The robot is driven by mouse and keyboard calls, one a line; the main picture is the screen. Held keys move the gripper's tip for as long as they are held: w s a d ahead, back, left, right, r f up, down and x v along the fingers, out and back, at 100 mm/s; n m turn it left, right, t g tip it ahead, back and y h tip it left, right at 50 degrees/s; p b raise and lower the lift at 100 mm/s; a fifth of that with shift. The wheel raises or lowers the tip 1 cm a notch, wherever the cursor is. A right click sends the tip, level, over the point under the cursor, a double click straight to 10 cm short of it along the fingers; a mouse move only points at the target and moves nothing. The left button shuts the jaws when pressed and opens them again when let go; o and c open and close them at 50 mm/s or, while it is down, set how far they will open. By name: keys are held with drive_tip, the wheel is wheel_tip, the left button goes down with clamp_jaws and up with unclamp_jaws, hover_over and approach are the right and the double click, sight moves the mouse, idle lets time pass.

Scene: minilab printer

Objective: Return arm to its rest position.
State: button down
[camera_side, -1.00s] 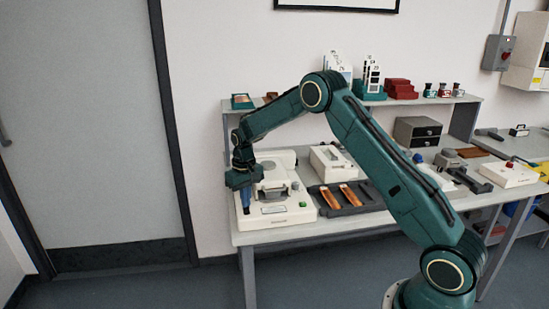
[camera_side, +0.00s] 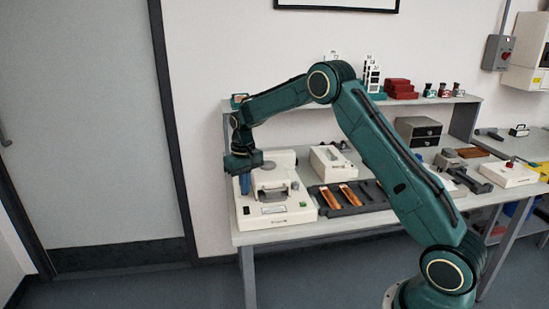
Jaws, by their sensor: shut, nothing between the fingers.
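My gripper (camera_side: 245,185) points down above the left side of a cream-coloured machine (camera_side: 275,215) on the bench. Its blue fingers are shut with nothing held between them. The fingertips are a little above the machine's top, apart from it as far as I can see. My arm is bent, with its elbow raised in front of the shelf and its forearm reaching down to the left.
A dark tray (camera_side: 328,210) with two orange-brown pieces lies right of the machine, near a white box (camera_side: 331,163). A shelf (camera_side: 300,104) runs behind the arm. Open space lies left of the bench.

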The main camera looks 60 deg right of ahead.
drive_tip(key=s+a+r+t, duration=0.1)
drive_tip(key=s+a+r, duration=0.2)
drive_tip(key=s+r, duration=0.25)
drive_tip(key=s+a+r+n+t, duration=0.1)
drive_tip(key=s+a+r, duration=0.1)
drive_tip(key=s+r, duration=0.35)
drive_tip(key=s+a+r+t, duration=0.1)
drive_tip(key=s+a+r, duration=0.25)
drive_tip(key=r, duration=0.35)
drive_tip(key=s+a+n+t, duration=0.2)
drive_tip(key=s+a, duration=0.2)
drive_tip(key=s, duration=1.8)
drive_tip(key=shift+a+r+t, duration=0.2)
drive_tip(key=shift+r+t, duration=0.1)
drive_tip(key=c, duration=2.1)
unclamp_jaws()
